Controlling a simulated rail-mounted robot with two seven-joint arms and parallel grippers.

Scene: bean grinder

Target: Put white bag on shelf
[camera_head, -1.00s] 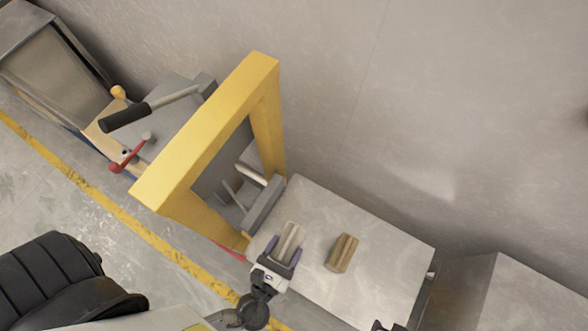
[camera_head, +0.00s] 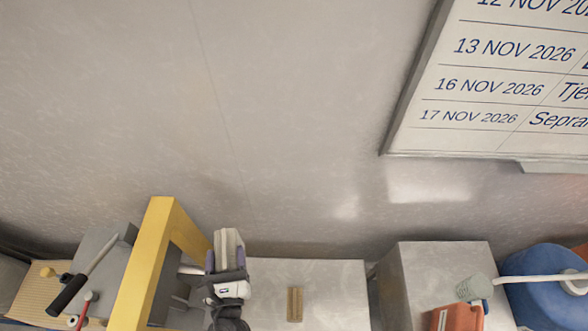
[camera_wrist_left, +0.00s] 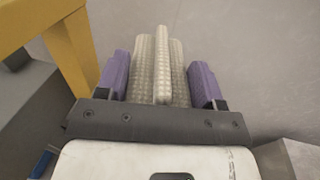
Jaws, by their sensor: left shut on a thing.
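The white bag (camera_head: 229,246) is a pale, ridged bag held upright between the purple-padded fingers of my left gripper (camera_head: 227,262). In the left wrist view the bag (camera_wrist_left: 162,65) stands between the two purple fingers (camera_wrist_left: 160,82), with its textured surface facing me. My left gripper is shut on it, in front of the wall and above the left end of a grey-white table top (camera_head: 335,285). No shelf can be made out for certain. My right gripper is not in view.
A brown bag (camera_head: 295,303) lies on the table top. At right are a grey box (camera_head: 440,270), an orange object (camera_head: 457,317) and a blue drum (camera_head: 545,285). A dated whiteboard (camera_head: 500,90) hangs above.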

